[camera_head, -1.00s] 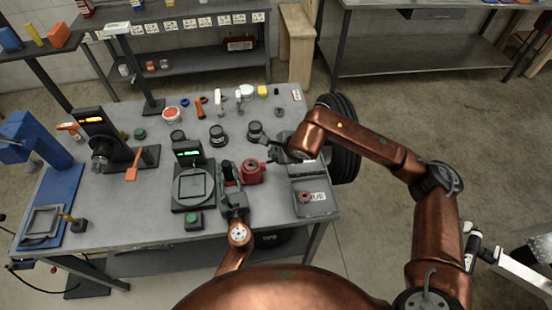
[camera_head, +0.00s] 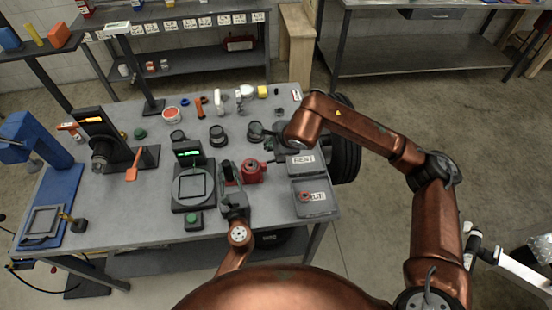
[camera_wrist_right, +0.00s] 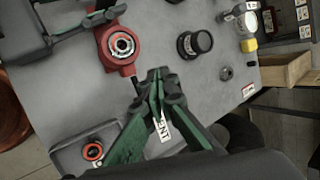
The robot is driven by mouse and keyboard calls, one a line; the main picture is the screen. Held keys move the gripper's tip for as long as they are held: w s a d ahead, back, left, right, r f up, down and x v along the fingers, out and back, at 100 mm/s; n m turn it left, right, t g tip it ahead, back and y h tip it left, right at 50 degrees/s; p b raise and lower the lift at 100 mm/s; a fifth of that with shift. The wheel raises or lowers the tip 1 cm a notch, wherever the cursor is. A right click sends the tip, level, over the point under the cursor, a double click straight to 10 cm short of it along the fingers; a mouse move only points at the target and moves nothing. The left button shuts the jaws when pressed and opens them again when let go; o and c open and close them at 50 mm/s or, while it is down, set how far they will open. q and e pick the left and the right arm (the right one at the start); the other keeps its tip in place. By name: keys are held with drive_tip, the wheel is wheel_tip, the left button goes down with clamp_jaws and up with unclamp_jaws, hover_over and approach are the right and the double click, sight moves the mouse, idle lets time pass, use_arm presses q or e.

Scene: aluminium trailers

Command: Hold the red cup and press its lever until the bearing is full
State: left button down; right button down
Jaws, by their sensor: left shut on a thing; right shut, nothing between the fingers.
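The red cup (camera_head: 253,172) stands on the grey table right of the scale. My left gripper (camera_head: 230,172) is shut on the cup's left side. A short dark piece at the cup's lower right, by my right fingers, may be its lever; I cannot tell. My right gripper (camera_wrist_right: 157,78) is shut and empty, beside the cup and apart from its body; it also shows in the head view (camera_head: 268,141).
Two grey labelled bins, a rear one (camera_head: 300,164) and a front one (camera_head: 318,207), stand at the table's right edge. A small red ring (camera_head: 305,195) lies in the front bin. A scale (camera_head: 193,189) stands left of the cup. Dark round parts (camera_head: 217,135) stand behind.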

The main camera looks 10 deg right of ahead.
sight(283, 162)
drive_tip(key=d+m+g, duration=0.1)
drive_tip(key=m, duration=0.3)
drive_tip(key=d+f+m+g, duration=0.1)
drive_tip(key=d+m, duration=0.1)
drive_tip(key=m, duration=0.1)
drive_tip(key=s+d+m+g, duration=0.1)
drive_tip(key=m, duration=0.3)
drive_tip(key=shift+d+f+m+y, duration=0.3)
drive_tip(key=shift+y, duration=0.1)
drive_tip(key=d+r+m+g+y, duration=0.1)
drive_tip(key=d+r+m+y, duration=0.1)
drive_tip(key=m, duration=1)
drive_tip(key=d+r+m+g+y, duration=0.2)
drive_tip(key=d+r+m, duration=0.3)
drive_tip(key=m, duration=0.8)
drive_tip(key=shift+w+d+y, duration=0.45)
drive_tip(key=shift+d+y, duration=0.05)
drive_tip(key=shift+d, duration=0.2)
drive_tip(key=shift+a+f, duration=0.1)
